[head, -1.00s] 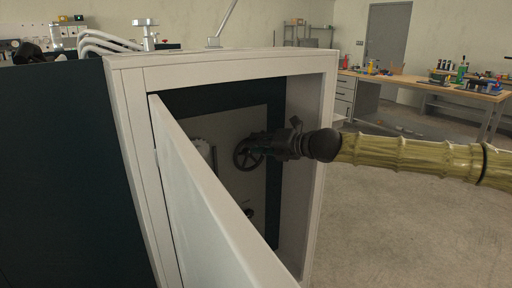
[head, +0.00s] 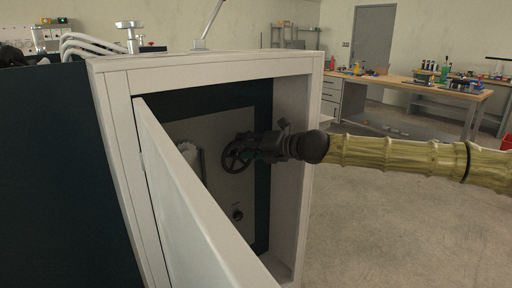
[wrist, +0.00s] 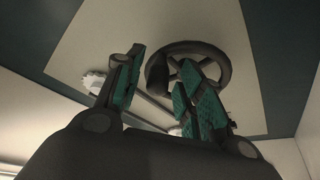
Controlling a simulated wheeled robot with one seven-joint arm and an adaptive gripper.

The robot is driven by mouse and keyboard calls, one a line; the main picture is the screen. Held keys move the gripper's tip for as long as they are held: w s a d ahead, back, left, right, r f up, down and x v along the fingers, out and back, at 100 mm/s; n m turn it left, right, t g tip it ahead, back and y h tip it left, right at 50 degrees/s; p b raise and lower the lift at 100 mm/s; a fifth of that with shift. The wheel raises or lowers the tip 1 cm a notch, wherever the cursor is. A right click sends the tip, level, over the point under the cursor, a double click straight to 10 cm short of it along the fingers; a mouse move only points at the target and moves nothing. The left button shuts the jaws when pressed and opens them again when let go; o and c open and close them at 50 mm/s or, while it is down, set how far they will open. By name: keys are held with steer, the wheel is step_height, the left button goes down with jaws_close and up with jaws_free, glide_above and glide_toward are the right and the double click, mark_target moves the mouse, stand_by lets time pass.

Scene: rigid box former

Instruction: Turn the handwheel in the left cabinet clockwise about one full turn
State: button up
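The dark handwheel (head: 225,160) is on a pale panel inside the open cabinet (head: 298,90) in the head view. In the wrist view, the wheel's round rim (wrist: 229,72) shows ahead, with a dark knob handle (wrist: 157,74) standing out from its left side. My gripper (head: 258,147) reaches into the cabinet from the right, close in front of the wheel. In the wrist view, the two green-padded fingers of my gripper (wrist: 160,82) are apart, and the knob shows in the gap between them. I cannot tell whether a finger touches it. The right finger hides part of the rim.
The cabinet door (head: 190,200) stands open at the left front. The cabinet's right wall is close to my arm. A workbench (head: 420,84) stands far behind.

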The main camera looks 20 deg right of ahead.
steer(key=v, duration=1.2)
stand_by(0.3)
stand_by(0.5)
